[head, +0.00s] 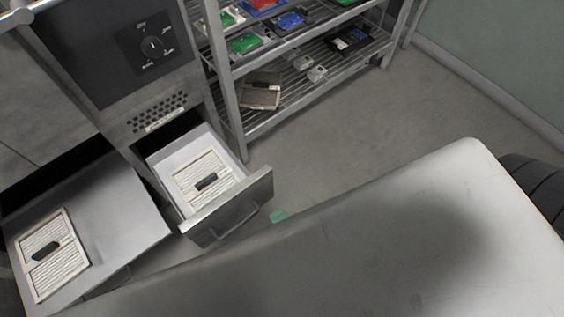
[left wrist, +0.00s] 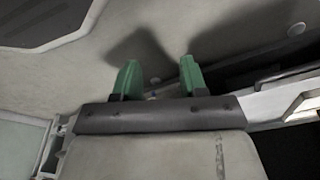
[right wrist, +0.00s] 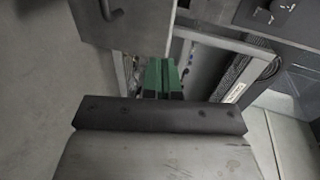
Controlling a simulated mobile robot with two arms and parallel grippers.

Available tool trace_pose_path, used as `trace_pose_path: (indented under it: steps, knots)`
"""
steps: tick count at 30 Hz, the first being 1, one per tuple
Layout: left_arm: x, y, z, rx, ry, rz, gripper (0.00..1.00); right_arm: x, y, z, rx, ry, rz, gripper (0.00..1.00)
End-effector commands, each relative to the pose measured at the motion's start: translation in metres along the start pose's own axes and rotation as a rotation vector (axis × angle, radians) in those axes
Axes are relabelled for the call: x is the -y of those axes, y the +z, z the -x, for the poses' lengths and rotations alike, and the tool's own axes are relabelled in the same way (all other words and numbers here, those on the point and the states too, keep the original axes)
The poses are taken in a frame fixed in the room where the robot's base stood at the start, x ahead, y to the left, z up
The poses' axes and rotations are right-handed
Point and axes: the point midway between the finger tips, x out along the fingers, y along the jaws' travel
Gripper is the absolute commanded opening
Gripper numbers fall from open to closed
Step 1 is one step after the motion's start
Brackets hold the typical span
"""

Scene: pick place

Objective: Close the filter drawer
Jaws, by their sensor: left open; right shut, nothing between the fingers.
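The filter drawer (head: 232,207) is pulled open below the vented panel of the grey cabinet, with its bar handle (head: 238,222) on the front. A pale pleated filter (head: 194,173) with a black grip lies inside it. My right gripper shows only as a green tip (head: 279,216) just right of the drawer front, mostly hidden behind my arm. In the right wrist view its green fingers (right wrist: 163,76) are together and empty. My left gripper (left wrist: 160,82) is open and empty in the left wrist view, and does not show in the head view.
A second filter (head: 48,252) lies on a grey surface (head: 115,210) at left. A wire shelf rack (head: 232,105) with coloured items and a boxy filter-like item (head: 260,92) stands behind the drawer. The cabinet's dial panel (head: 150,45) is above. Open floor (head: 400,120) lies right.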

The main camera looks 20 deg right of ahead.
Motion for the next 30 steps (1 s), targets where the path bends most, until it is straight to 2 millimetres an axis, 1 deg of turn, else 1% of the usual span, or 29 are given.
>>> trace_pose_path:
  steps: [1, 6, 9, 12, 15, 19, 30]
  knots:
    - [0.0, -0.003, 0.002, -0.004, -0.001, 0.001, 0.43, 0.0, 0.0, -0.014, -0.002, -0.004, -0.002, 0.0]
    - [0.001, -0.013, 0.015, -0.013, -0.002, 0.002, 0.43, 0.0, 0.0, -0.051, -0.001, -0.003, -0.002, 0.0]
    - [0.002, -0.018, 0.023, -0.018, -0.003, 0.003, 0.43, 0.001, 0.0, -0.07, -0.001, -0.003, -0.001, 0.0]
    - [0.002, -0.019, 0.025, -0.017, -0.003, 0.003, 0.43, 0.007, 0.0, -0.084, 0.0, -0.003, 0.0, 0.0]
    - [0.002, -0.02, 0.027, -0.02, -0.003, 0.004, 0.43, 0.01, 0.0, -0.094, 0.0, 0.0, 0.002, 0.0]
    - [0.002, -0.021, 0.029, -0.02, -0.003, 0.004, 0.43, 0.012, 0.0, -0.1, 0.0, 0.0, 0.002, 0.0]
    - [0.002, -0.022, 0.029, -0.02, -0.003, 0.004, 0.43, 0.012, 0.0, -0.101, 0.001, 0.001, 0.003, 0.0]
